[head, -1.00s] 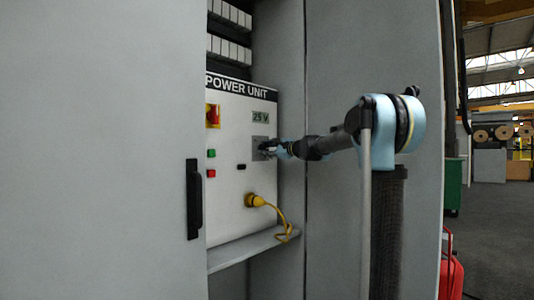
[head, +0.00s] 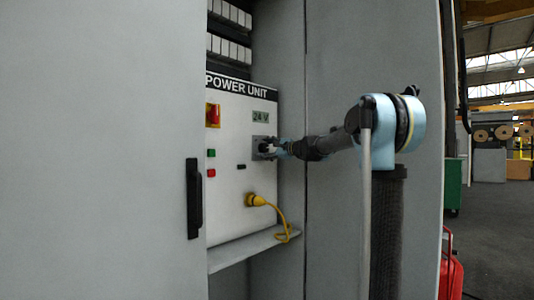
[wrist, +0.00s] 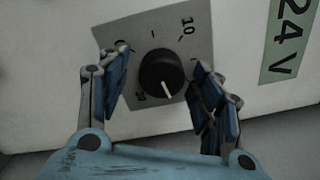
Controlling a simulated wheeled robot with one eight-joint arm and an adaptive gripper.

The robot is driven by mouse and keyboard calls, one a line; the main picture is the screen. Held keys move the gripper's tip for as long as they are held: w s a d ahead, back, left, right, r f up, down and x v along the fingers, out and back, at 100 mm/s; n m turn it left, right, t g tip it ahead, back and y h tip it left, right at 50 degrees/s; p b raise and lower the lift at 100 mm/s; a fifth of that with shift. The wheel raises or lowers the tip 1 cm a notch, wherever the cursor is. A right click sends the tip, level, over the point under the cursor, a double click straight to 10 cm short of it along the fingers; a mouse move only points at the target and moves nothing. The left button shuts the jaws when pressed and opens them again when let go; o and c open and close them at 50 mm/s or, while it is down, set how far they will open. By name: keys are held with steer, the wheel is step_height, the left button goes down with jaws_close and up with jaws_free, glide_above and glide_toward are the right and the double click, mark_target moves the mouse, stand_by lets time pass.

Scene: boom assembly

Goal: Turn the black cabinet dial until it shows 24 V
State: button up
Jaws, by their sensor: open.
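The black dial (wrist: 162,74) sits on a grey square plate (wrist: 186,45) of the power unit panel. Its white pointer line points down and slightly right in the wrist view. My gripper (wrist: 163,100) is open, with one blue-padded finger on each side of the dial and a gap showing at both sides. In the head view my gripper (head: 272,148) is at the plate and mostly hides the dial.
A red and yellow switch (head: 213,115) and green and red buttons are left of the dial. A yellow plug (head: 256,200) with a cable sits below it. A cabinet door with a black handle (head: 194,199) stands at left. Cabinet walls flank the panel.

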steer(key=v, duration=1.2)
steer(key=shift+w+f, duration=0.1)
steer(key=s+d+f+n+g+h, duration=0.2)
steer(key=s+f+n+g+h, duration=0.55)
steer(key=s+f, duration=1.6)
steer(key=s+d+f+n+h, duration=0.2)
steer(key=s+d+f, duration=0.3)
steer(key=s+f, duration=0.2)
steer(key=s+d+f+n+g+h, duration=0.1)
steer(key=s+d+f+n+h, duration=0.1)
steer(key=s+d+f, duration=0.4)
steer(key=s+d+f+n+g+h, duration=0.1)
steer(key=s+d+f, duration=0.4)
steer(key=f, duration=0.8)
steer(key=s+n+h, duration=0.1)
steer(key=s, duration=0.2)
steer(key=shift+s+d+f, duration=0.3)
steer(key=shift+d+f, duration=0.05)
steer(key=shift+f, duration=0.05)
